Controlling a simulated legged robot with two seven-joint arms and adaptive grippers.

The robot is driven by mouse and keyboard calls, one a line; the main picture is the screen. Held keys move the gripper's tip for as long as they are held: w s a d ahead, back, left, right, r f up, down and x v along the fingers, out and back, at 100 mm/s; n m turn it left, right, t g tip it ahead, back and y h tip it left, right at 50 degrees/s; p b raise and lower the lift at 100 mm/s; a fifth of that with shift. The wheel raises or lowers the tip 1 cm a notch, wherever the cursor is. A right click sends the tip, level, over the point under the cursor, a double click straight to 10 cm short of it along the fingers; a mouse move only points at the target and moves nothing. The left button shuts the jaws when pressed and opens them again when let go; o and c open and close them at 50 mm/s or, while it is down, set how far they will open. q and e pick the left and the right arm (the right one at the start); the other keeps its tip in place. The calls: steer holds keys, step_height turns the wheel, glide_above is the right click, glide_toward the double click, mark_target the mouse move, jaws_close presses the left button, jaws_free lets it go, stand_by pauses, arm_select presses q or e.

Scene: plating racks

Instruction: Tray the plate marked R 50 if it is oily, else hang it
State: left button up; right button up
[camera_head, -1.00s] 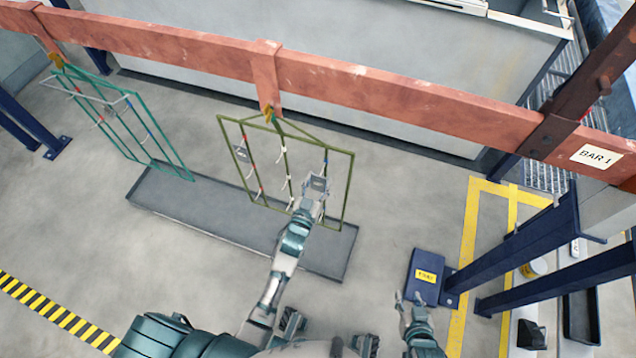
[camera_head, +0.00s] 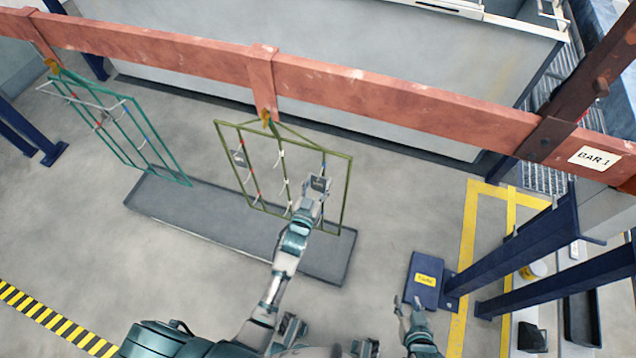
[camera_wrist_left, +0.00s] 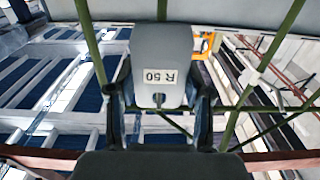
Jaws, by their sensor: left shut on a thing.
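The grey plate marked R 50 (camera_wrist_left: 175,50) is in the left wrist view, with its white label facing the camera. My left gripper (camera_wrist_left: 160,100) is shut on this plate, one finger at each side of its end. In the head view the left gripper (camera_head: 311,200) is at the right half of the olive-green rack frame (camera_head: 348,190), and the plate (camera_head: 320,183) shows small at its tip. I cannot tell from the visible face whether it is oily.
The olive frame and a teal frame (camera_head: 165,153) hang from the red bar (camera_head: 360,88). A long grey tray (camera_head: 165,213) lies on the floor below.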

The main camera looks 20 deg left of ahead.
arm_select(q)
steer(key=shift+w+f, duration=0.15)
steer(key=shift+w, duration=0.1)
steer(key=shift+w+f, duration=0.2)
steer(key=shift+f, duration=0.05)
stand_by(0.4)
steer(key=o, duration=1.4)
steer(key=shift+c, duration=0.2)
steer(key=shift+s, duration=0.1)
